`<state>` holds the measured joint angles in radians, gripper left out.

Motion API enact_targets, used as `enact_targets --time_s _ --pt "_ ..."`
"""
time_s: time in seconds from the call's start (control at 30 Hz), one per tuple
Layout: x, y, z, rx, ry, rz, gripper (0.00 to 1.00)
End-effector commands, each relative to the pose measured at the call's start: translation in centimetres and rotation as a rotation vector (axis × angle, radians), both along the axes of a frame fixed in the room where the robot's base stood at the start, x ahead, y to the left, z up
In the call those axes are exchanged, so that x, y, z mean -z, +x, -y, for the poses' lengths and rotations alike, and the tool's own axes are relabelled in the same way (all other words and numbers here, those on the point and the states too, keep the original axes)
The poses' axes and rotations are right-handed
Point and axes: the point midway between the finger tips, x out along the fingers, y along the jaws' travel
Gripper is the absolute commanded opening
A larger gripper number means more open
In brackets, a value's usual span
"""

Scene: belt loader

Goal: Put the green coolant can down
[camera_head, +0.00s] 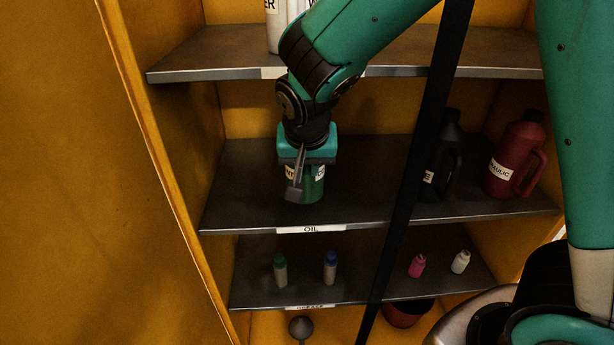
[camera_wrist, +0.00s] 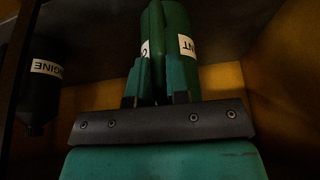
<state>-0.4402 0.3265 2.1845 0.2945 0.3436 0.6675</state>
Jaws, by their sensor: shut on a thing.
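The green coolant can (camera_head: 313,188) is at the left part of the shelf labelled OIL (camera_head: 258,209), seen under my gripper (camera_head: 298,180). My gripper is shut on it from above. In the wrist view the green can (camera_wrist: 172,30) with white labels shows between the fingers (camera_wrist: 160,80). The can looks upright in the head view. Its base is at or just above the shelf; I cannot tell if it touches. My gripper hides much of the can's upper part.
A black bottle (camera_head: 440,165) and a red hydraulic jug (camera_head: 516,160) stand right on the same shelf. A dark post crosses in front. The upper shelf (camera_head: 210,56) overhangs. Small bottles (camera_head: 330,268) stand on the shelf below. Yellow cabinet wall (camera_head: 180,150) bounds the left.

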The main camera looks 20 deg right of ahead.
Motion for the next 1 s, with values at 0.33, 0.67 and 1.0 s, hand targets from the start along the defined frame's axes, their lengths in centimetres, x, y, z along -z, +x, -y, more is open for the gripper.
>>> enact_targets --time_s 0.33,0.67,1.0 --pt "1.0 1.9 0.7 -0.002 -0.001 0.001 0.00" --pt "3.4 2.0 0.7 0.000 0.001 0.006 0.00" --pt "3.6 1.8 0.7 -0.001 0.001 -0.001 0.41"
